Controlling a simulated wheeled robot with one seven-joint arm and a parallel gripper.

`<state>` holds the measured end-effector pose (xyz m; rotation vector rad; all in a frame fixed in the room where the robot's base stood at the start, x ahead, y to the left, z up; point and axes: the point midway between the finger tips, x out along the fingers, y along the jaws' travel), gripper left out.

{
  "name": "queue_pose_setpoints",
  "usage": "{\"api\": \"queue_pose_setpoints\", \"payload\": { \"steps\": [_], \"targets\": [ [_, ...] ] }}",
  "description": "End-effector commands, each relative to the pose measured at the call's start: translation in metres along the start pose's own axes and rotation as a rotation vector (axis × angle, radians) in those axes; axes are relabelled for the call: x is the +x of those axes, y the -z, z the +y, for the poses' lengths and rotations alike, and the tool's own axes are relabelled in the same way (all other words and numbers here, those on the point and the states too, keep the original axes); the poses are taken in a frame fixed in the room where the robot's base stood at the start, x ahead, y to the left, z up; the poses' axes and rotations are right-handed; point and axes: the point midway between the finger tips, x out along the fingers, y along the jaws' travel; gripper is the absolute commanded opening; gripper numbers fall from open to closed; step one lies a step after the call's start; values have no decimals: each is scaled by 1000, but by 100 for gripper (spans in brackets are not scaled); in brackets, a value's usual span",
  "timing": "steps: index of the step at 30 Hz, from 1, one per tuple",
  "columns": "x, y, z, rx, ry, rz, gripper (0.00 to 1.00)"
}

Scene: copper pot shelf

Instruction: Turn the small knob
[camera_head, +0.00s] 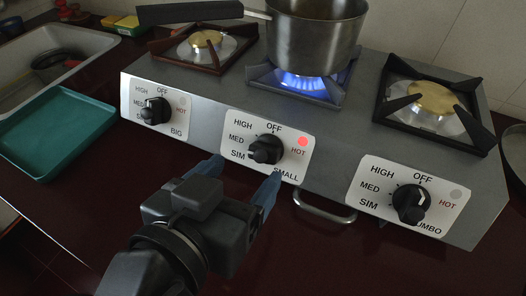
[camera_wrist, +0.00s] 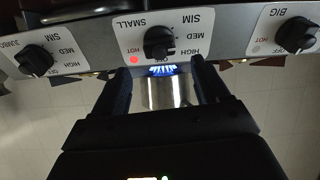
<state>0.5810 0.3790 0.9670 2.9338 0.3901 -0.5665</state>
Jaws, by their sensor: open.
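The small knob (camera_head: 265,150) is black and sits on the middle white plate marked SMALL on the stove's front panel. The red HOT light on that plate is lit. It also shows in the wrist view (camera_wrist: 158,43), upside down, centred beyond the fingertips. My gripper (camera_head: 246,168) is open and empty, its two blue-grey fingers reaching toward the plate, a little below the knob in the head view. In the wrist view my gripper (camera_wrist: 160,64) has its fingers on either side of the knob's line, seemingly short of it. Exact depth to the knob cannot be told.
A steel pot (camera_head: 316,32) stands over a blue flame (camera_head: 300,82) on the middle burner. The BIG knob (camera_head: 155,110) is at the left and the JUMBO knob (camera_head: 410,203) at the right. A metal handle (camera_head: 324,212) juts out below the panel. A teal tray (camera_head: 58,135) lies left.

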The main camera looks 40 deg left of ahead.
Motion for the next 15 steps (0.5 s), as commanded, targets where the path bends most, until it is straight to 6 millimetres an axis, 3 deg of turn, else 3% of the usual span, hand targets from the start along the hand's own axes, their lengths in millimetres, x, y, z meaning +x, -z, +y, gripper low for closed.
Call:
{"api": "queue_pose_setpoints", "payload": {
  "steps": [9,15],
  "targets": [
    [48,1,1,0,-2,-2,74],
    [65,1,0,1,0,0,74]
  ]
}}
